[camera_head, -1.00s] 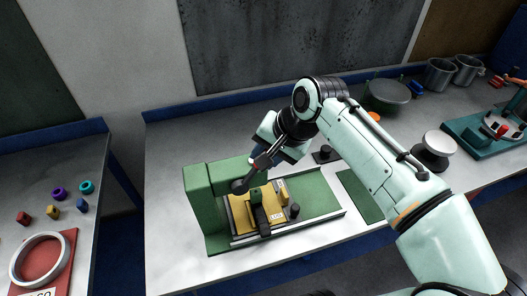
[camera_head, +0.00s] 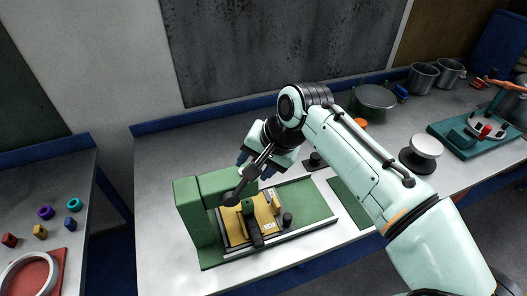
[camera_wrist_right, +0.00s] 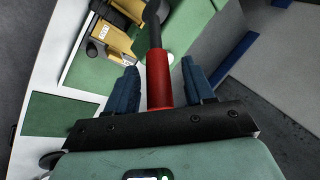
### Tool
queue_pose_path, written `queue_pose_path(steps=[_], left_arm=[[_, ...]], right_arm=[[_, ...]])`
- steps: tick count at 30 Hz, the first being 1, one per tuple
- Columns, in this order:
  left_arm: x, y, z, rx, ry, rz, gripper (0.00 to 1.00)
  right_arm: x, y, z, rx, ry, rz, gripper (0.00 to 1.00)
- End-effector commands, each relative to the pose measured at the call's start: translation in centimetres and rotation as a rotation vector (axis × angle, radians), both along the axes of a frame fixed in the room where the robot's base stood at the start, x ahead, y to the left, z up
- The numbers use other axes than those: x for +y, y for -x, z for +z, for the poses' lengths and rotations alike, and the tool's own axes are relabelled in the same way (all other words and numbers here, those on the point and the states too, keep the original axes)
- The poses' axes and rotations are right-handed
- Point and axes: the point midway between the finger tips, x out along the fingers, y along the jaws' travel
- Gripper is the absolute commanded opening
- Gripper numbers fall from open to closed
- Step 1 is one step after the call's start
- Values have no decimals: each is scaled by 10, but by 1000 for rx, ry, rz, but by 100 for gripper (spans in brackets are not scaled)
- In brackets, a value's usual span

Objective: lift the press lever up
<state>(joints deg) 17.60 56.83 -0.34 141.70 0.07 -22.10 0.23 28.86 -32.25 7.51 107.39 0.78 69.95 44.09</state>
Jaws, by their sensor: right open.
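The press (camera_head: 192,216) is a green frame on the bench. Its lever (camera_head: 252,178) is a dark rod running from a round black hub up and to the right towards my right gripper (camera_head: 258,164). In the right wrist view the lever's red handle (camera_wrist_right: 159,80) lies between the two blue fingers of my right gripper (camera_wrist_right: 163,85). The fingers are open, with a gap on each side of the handle. My left gripper is not in view.
A yellow fixture (camera_head: 236,226) with dark clamps sits under the press arm. To the right are a round grey-topped stand (camera_head: 426,146), a teal base (camera_head: 462,142) with a red-handled device, and metal pots (camera_head: 422,77). A side table (camera_head: 75,180) with coloured nuts stands left.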

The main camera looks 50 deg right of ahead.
Motion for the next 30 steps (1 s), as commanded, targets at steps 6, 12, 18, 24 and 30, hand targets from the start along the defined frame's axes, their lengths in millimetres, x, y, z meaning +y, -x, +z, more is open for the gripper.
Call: queue_pose_path(steps=[6,12,18,24,30], left_arm=[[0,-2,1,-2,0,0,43],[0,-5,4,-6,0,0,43],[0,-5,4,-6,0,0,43],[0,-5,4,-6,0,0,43],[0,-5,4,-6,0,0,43]], right_arm=[[-2,17,38,-7,3,-1,53],[-3,37,79,-7,3,0,53],[-4,51,106,-5,3,1,53],[-4,56,115,-3,2,1,53],[-4,56,116,-1,1,1,53]])
